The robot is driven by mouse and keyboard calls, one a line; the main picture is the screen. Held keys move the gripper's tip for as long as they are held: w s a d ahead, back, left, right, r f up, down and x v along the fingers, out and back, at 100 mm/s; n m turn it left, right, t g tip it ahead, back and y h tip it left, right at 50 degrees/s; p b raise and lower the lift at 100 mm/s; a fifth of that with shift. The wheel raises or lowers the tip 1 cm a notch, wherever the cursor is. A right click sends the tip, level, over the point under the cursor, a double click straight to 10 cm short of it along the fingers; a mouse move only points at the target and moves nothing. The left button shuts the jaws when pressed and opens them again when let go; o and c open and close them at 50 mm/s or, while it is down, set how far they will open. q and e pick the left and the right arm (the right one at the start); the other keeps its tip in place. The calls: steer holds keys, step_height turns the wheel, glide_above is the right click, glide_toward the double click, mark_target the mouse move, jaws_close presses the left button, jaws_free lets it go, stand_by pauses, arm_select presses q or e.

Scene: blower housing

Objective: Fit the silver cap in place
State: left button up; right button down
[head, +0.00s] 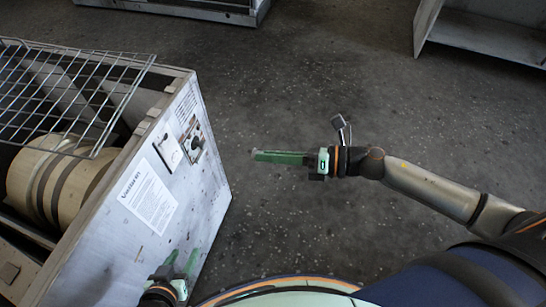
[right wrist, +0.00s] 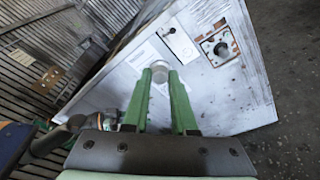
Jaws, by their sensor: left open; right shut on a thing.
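My right gripper (head: 257,155) is held above the floor, to the right of the blower housing (head: 207,215), with its fingers pointing left towards the housing. In the right wrist view the gripper (right wrist: 161,75) is shut on a small round silver cap (right wrist: 160,72) between its fingertips. In the head view the cap is too small to make out clearly. The housing's white side panel carries a square plate with a dark round fitting (right wrist: 220,47) and a smaller pale plate (right wrist: 181,44). My left gripper (head: 181,260) is open at the bottom, close to the panel.
A wire grille (head: 75,85) lies over the housing's open top, with a wooden drum (head: 78,195) inside. A printed sheet (head: 148,197) is on the panel. Speckled floor is free around my right arm. Grey furniture (head: 490,35) stands at the back right.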

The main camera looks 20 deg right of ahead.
steer(key=shift+t, duration=0.3)
steer(key=shift+w+d+r+b+x, duration=0.1)
steer(key=shift+w+d+b+x, duration=0.25)
steer(key=shift+x, duration=3.5)
steer(key=shift+w+d+r+b+x, duration=0.15)
steer(key=shift+w+x, duration=0.35)
steer(key=shift+x, duration=3.4)
steer(key=shift+w+d+f+b+x, duration=0.1)
steer(key=shift+w+d+b+x, duration=0.25)
steer(key=shift+x, duration=3.5)
arm_select(q)
steer(key=shift+w+d+f, duration=0.15)
steer(key=shift+f, duration=0.45)
arm_select(e)
steer(key=shift+w+a, duration=0.1)
steer(key=shift+a, duration=0.05)
arm_select(q)
steer(key=shift+s, duration=0.35)
arm_select(e)
steer(key=shift+r, duration=0.1)
arm_select(q)
steer(key=shift+f, duration=0.2)
